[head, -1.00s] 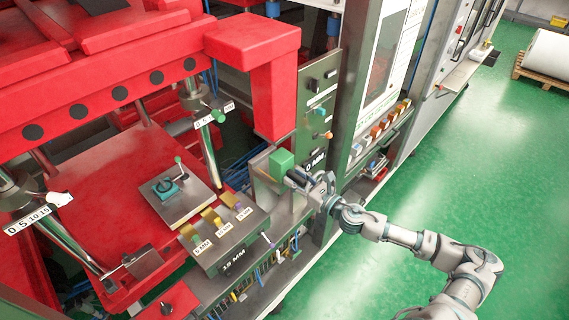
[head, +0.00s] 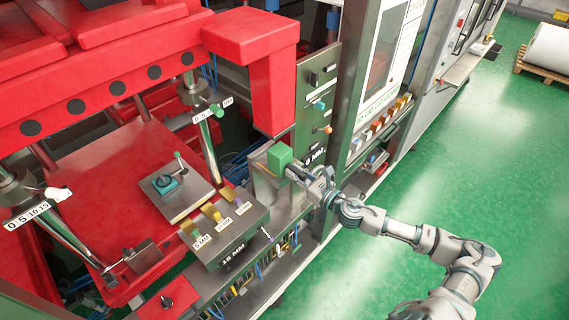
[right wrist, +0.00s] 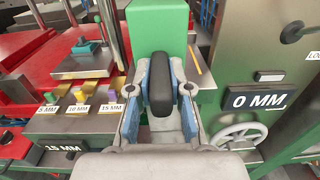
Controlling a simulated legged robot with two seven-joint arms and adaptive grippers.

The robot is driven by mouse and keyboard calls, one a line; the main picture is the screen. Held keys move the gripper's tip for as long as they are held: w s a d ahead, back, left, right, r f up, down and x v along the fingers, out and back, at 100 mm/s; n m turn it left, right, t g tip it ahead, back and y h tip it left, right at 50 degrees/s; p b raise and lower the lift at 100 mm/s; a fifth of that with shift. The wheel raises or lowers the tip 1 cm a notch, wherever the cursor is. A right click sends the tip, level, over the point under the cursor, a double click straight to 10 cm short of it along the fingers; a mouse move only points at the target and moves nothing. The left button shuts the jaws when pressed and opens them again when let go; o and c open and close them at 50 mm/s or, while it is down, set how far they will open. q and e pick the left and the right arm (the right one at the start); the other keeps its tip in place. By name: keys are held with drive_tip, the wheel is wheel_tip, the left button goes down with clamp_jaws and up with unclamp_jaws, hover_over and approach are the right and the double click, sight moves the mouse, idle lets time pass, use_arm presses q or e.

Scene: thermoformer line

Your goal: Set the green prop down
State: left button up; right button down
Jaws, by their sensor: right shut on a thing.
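The green prop (head: 280,158) is a block near the middle of the head view, over the grey metal ledge beside the 0 MM panel. It also shows at the top of the right wrist view (right wrist: 158,24), just beyond the fingers. My right gripper (head: 293,172) is shut on the green prop from its right side. In the right wrist view, my gripper (right wrist: 160,85) hides the prop's lower part. I cannot tell whether the prop's underside touches the metal below it. My left gripper is not in view.
A metal box (head: 232,238) with yellow and purple pieces and 5, 10 and 15 MM labels stands left of the prop. The red press (head: 270,95) overhangs behind. A handwheel (right wrist: 240,136) sits below the 0 MM label (right wrist: 258,98).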

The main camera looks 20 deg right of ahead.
drive_tip(key=shift+r, duration=0.15)
idle(0.3)
drive_tip(key=shift+d, duration=0.25)
drive_tip(key=shift+s+d+b, duration=0.1)
drive_tip(key=shift+d+b, duration=0.35)
drive_tip(key=shift+b, duration=0.15)
